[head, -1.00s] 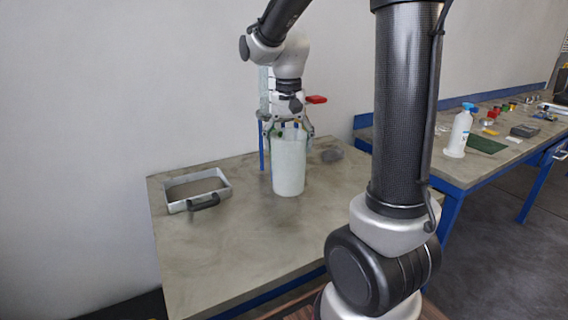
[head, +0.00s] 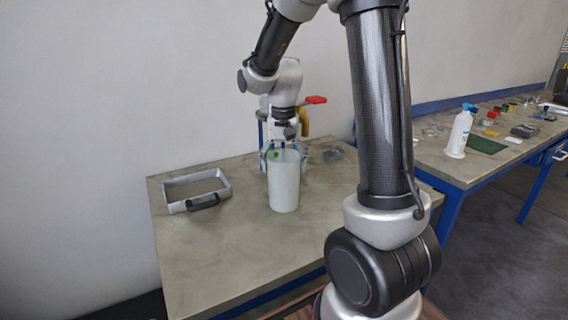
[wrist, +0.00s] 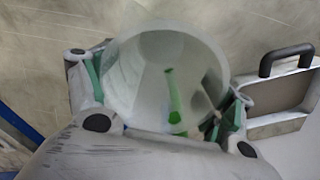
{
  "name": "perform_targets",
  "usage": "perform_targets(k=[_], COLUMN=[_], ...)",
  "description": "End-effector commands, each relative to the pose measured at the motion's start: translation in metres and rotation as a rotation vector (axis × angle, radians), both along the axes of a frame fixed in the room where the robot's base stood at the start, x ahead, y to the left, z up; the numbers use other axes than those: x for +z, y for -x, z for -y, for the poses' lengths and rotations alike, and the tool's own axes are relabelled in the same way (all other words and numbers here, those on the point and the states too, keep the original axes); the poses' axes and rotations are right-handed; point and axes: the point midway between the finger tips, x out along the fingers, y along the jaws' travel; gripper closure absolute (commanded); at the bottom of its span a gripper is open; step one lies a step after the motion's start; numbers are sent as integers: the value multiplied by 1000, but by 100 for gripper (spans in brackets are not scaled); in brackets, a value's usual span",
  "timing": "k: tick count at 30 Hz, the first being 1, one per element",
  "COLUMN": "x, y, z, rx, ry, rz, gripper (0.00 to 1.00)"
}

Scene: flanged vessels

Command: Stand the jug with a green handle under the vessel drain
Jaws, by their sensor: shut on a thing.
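The jug (head: 284,188) is a tall pale, translucent vessel, upright over the middle of the grey table. My gripper (head: 284,160) is shut on its upper part, with a finger on each side. In the wrist view the fingers of my gripper (wrist: 165,98) flank the jug's round open mouth (wrist: 140,70). A green strip, perhaps the handle (wrist: 174,95), shows there. I cannot tell whether the jug's base touches the table. The vessel stand is mostly hidden behind my arm; a red lever (head: 316,100) and a blue post show. The drain is not clearly visible.
A grey tray with a black handle (head: 203,202) lies at the table's left; it also shows in the wrist view (wrist: 290,85). A small dark object (head: 333,154) lies right of the jug. A second bench holds a white bottle (head: 459,134). The table's front is clear.

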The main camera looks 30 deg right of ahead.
Motion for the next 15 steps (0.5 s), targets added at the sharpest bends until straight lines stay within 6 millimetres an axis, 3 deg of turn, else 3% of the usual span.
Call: perform_targets(k=[1, 2, 5, 15], x=[-2, -2, -2, -1], y=[0, 0, 0, 0], z=[0, 0, 0, 0], rx=[0, 0, 0, 0], ry=[0, -1, 0, 0], rz=[-1, -1, 0, 0], gripper=[58, 17, 0, 0])
